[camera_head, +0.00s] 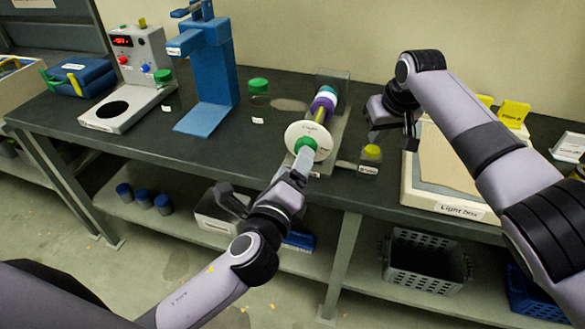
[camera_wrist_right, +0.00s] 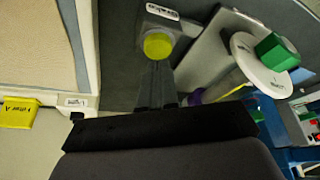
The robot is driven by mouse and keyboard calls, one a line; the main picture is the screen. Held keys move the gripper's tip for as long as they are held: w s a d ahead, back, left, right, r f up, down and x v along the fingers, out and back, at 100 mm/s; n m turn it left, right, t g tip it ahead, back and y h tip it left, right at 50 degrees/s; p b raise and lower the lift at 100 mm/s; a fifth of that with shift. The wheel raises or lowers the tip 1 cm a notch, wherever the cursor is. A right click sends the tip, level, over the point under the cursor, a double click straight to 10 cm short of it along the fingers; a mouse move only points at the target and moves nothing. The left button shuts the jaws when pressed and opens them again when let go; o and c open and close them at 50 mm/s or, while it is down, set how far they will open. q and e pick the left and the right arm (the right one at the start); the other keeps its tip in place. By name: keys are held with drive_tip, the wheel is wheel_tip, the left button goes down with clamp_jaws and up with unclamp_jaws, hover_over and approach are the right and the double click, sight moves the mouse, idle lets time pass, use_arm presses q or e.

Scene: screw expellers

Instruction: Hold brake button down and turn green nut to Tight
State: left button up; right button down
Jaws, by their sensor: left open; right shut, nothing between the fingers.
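The yellow brake button (camera_head: 372,152) sits on a small labelled box at the front of the bench; it also shows in the right wrist view (camera_wrist_right: 158,45). The green nut (camera_head: 306,145) is at the centre of a white labelled disc (camera_head: 294,131), and both show in the right wrist view, nut (camera_wrist_right: 276,51) and disc (camera_wrist_right: 246,56). My left gripper (camera_head: 301,163) is open at the near side of the nut; whether its fingers straddle it is unclear. My right gripper (camera_head: 410,143) is shut and empty, right of the button, its fingers (camera_wrist_right: 157,85) pointing towards it.
The light box (camera_head: 458,208) stands right of the button, under my right arm. A green-capped jar (camera_head: 259,92) and a blue stand (camera_head: 212,75) are left of the expeller. The purple collar (camera_head: 322,106) is behind the disc. A grey basket (camera_head: 425,262) is on the lower shelf.

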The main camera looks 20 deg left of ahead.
drive_tip(key=shift+r+p, duration=0.75)
drive_tip(key=shift+r, duration=0.85)
wheel_tip(320, 180, up, 3)
drive_tip(key=shift+f, duration=0.2)
